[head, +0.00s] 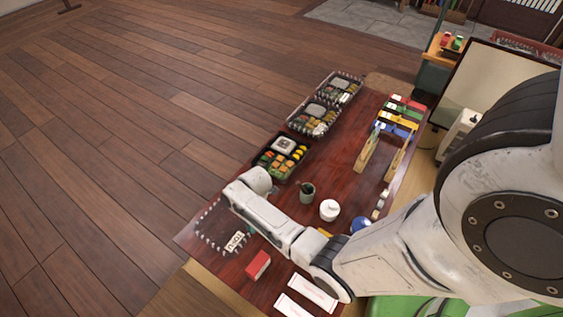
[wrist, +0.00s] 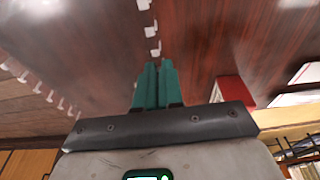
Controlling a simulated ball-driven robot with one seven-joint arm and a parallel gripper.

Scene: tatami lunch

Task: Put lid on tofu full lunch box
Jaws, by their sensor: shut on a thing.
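A clear lid (head: 207,247), edged with white dashes and bearing a TOFU label (head: 236,241), shows at the near left of the dark red table. An open black lunch box (head: 265,168) with a white tofu block, orange pieces and yellow pieces stands beyond it, with no lid on it. My gripper (wrist: 156,66) has its teal fingers together, shut on the edge of the lid, whose white marks (wrist: 155,50) run up from the fingertips. In the head view my arm hides the gripper. I cannot tell whether the lid is lifted off the table.
Two filled boxes (head: 312,120) (head: 340,87) stand behind the open box. A green cup (head: 307,192), a white lidded pot (head: 329,210) and wooden stands (head: 367,152) are to the right. A red box (head: 258,264) and white packets (head: 313,292) lie at the near side.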

